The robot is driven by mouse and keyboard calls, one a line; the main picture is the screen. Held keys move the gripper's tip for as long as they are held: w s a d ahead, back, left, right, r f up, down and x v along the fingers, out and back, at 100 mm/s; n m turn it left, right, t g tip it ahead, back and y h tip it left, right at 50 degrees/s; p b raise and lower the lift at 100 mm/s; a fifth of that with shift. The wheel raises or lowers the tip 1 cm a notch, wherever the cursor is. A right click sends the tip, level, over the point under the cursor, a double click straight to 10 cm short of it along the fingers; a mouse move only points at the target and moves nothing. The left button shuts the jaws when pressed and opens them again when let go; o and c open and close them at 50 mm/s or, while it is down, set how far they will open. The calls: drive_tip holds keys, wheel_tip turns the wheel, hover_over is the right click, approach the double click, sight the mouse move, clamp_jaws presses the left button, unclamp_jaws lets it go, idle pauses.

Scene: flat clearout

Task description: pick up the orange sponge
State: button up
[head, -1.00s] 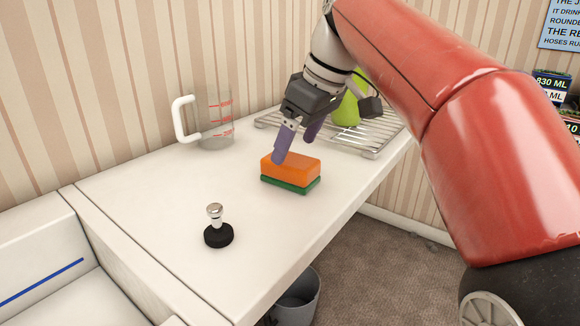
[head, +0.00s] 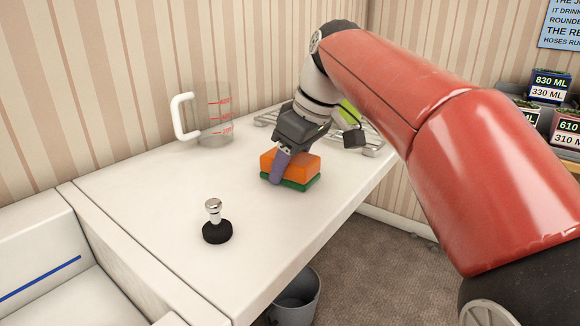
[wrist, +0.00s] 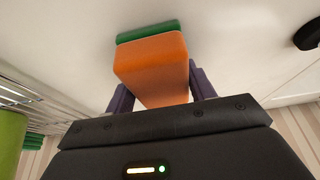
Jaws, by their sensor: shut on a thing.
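The orange sponge (head: 304,167) with a green underside lies on the white counter. My gripper (head: 282,170) is down over it, with one purple finger showing against its near left side. In the wrist view the sponge (wrist: 152,68) sits between the two purple fingers of my gripper (wrist: 160,92), which are shut on its sides. The far finger is hidden in the head view. The sponge looks to be resting on the counter still.
A black-based tamper (head: 217,226) stands at the front of the counter (head: 150,190). A clear measuring jug (head: 214,118) stands at the back. A wire rack (head: 372,146) with a green object (head: 350,111) is behind my gripper. A grey bin (head: 297,295) is on the floor below the counter edge.

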drive_tip(key=shift+c, duration=0.9)
drive_tip(key=shift+r, duration=0.15)
